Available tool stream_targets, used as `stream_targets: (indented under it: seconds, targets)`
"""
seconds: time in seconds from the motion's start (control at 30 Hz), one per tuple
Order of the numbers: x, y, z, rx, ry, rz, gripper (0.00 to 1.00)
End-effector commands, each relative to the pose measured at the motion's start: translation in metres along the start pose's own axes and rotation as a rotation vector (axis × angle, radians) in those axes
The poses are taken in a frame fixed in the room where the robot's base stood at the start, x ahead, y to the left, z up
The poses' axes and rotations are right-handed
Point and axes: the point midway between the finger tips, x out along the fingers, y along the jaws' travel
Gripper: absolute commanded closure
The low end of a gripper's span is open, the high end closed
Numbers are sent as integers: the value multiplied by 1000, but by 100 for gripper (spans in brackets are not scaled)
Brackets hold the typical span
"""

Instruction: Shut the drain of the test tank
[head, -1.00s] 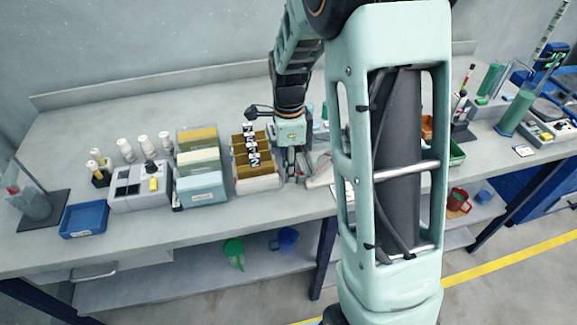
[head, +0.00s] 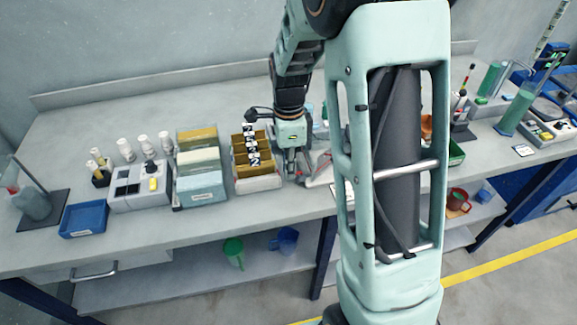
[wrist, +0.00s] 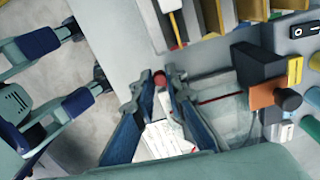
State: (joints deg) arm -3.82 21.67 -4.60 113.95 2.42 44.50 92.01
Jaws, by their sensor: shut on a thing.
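In the wrist view, my gripper (wrist: 160,78) has its two blue-padded fingers reaching away from the camera. A small red knob (wrist: 161,79) sits between the fingertips, and the jaws are shut on it. A clear tank (wrist: 222,112) with a red line across it stands just right of the fingers. A white printed sheet (wrist: 165,140) shows between the fingers. In the head view, my gripper (head: 292,165) is low over the bench front, right of the plating rack. The knob is too small there to make out, and my arm hides part of that area.
The yellow-slotted rack (head: 258,183) stands close left of my gripper on the bench (head: 130,215). A dark block with an orange part (wrist: 263,95) and black knob stands right of the tank in the wrist view. A blue tray (head: 84,220) lies far left.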

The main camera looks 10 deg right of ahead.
Motion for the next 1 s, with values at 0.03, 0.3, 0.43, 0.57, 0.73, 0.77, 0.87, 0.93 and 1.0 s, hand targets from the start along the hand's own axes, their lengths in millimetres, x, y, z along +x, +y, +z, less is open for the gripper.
stream_targets:
  seconds: [0.03,0.3,0.43,0.57,0.73,0.77,0.87,0.93,1.0]
  targets:
    - [0,0,0,-18,0,-1,100]
    - [0,7,-3,-193,0,-2,100]
    - [0,10,-6,-313,0,-2,100]
    - [0,14,-9,-437,0,-2,100]
    - [0,18,-14,-596,0,-2,100]
    - [0,19,-14,-625,0,-2,100]
    - [0,21,-17,-720,0,-3,100]
    - [0,22,-20,-787,0,-2,100]
    - [0,24,-22,-853,0,-2,100]
